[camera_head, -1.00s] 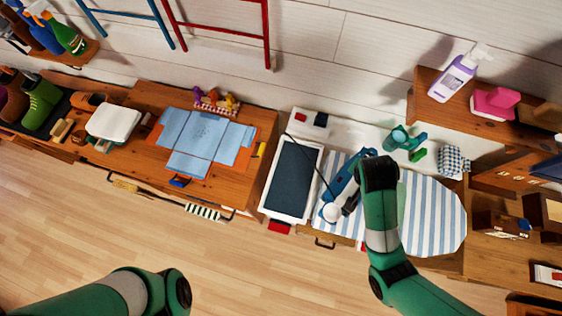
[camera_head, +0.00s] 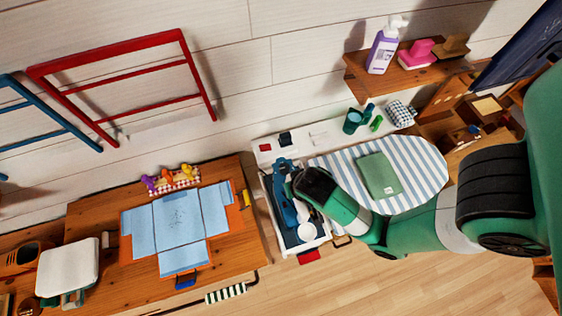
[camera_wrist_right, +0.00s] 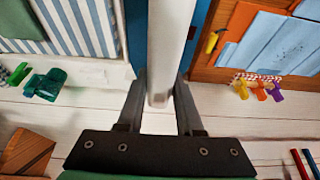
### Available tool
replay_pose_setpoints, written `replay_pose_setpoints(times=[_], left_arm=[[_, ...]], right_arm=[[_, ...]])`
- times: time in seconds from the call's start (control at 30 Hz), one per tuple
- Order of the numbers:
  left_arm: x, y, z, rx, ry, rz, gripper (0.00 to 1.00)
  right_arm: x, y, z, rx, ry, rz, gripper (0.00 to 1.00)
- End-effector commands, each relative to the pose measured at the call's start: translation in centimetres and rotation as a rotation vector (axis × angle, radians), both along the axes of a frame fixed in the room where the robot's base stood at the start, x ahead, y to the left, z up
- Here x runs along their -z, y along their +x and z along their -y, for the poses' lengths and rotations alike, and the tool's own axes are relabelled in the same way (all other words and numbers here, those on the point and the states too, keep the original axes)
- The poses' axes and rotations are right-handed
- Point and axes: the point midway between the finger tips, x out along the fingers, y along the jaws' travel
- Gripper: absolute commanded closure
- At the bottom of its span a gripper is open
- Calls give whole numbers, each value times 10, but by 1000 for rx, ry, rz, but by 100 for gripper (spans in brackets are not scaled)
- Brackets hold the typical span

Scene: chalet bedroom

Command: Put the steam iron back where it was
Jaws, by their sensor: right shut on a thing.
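The blue and white steam iron (camera_head: 287,209) is in my right gripper (camera_head: 299,204), over the white-rimmed tray with a dark pad (camera_head: 268,217) at the left of the ironing board. I cannot tell whether it touches the pad. In the right wrist view, the gripper (camera_wrist_right: 160,98) is shut on a pale, bar-like part of the iron (camera_wrist_right: 168,50). My right arm hides part of the iron and the tray. My left gripper is not in view.
The striped ironing board (camera_head: 425,158) lies to the right, with a folded green cloth (camera_head: 378,175) on it. A green cup (camera_head: 352,121) stands behind it. A shelf (camera_head: 400,75) holds a purple spray bottle (camera_head: 383,48).

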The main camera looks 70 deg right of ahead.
Motion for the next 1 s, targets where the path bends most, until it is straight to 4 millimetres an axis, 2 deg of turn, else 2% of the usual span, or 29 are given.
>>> replay_pose_setpoints(times=[0.33,0.57,0.73,0.9,1.0], left_arm=[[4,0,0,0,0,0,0],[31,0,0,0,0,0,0],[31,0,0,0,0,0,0],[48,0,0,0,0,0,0],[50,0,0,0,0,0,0]], right_arm=[[6,-9,-3,-2,6,-7,100],[33,-9,-2,-2,5,-8,100],[35,-9,-2,-2,5,-8,100],[64,-10,-2,-3,5,-13,100],[78,-10,-2,-2,4,-11,100]])
